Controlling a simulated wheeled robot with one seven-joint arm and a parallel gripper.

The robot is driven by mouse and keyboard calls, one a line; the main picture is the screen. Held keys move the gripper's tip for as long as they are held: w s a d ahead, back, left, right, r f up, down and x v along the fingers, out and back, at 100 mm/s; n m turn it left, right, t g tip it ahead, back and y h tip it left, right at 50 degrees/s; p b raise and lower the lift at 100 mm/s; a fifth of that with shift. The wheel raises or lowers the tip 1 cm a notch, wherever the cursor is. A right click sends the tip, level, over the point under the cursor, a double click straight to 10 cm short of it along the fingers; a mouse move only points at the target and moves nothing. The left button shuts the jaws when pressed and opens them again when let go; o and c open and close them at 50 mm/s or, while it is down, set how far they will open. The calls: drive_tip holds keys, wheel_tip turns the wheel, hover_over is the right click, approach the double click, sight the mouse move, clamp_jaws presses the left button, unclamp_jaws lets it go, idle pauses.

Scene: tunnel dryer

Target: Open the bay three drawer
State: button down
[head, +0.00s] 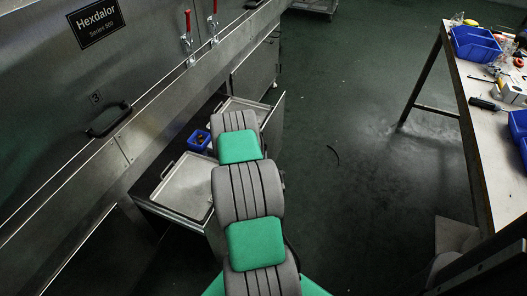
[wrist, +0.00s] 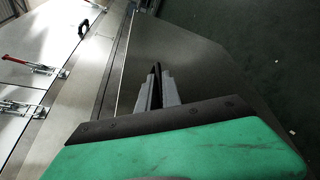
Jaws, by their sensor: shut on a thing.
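A drawer (head: 272,127) under the steel machine stands pulled out in the head view, its front panel away from the machine body. It holds flat metal trays (head: 187,187) and a small blue bin (head: 198,140). My arm covers the middle of its front, and my gripper is hidden there. In the wrist view my gripper (wrist: 157,84) is closed at a dark flat panel (wrist: 185,50), which looks like the drawer front.
The steel machine (head: 60,95) runs along the left, with a black handle (head: 108,119) and red-handled clamps (head: 188,30). A workbench (head: 490,130) with blue bins (head: 475,43) stands at the right. The dark floor (head: 350,110) between them is mostly clear.

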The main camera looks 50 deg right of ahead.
drive_tip(key=shift+f, duration=0.1)
drive_tip(key=c, duration=1.8)
unclamp_jaws()
drive_tip(key=shift+s+a, duration=0.25)
drive_tip(key=shift+a, duration=0.25)
drive_tip(key=b+v, duration=0.1)
drive_tip(key=v, duration=0.5)
drive_tip(key=shift+s+a+r+b, duration=0.25)
drive_tip(key=shift+r+b, duration=0.05)
drive_tip(key=shift+b, duration=0.1)
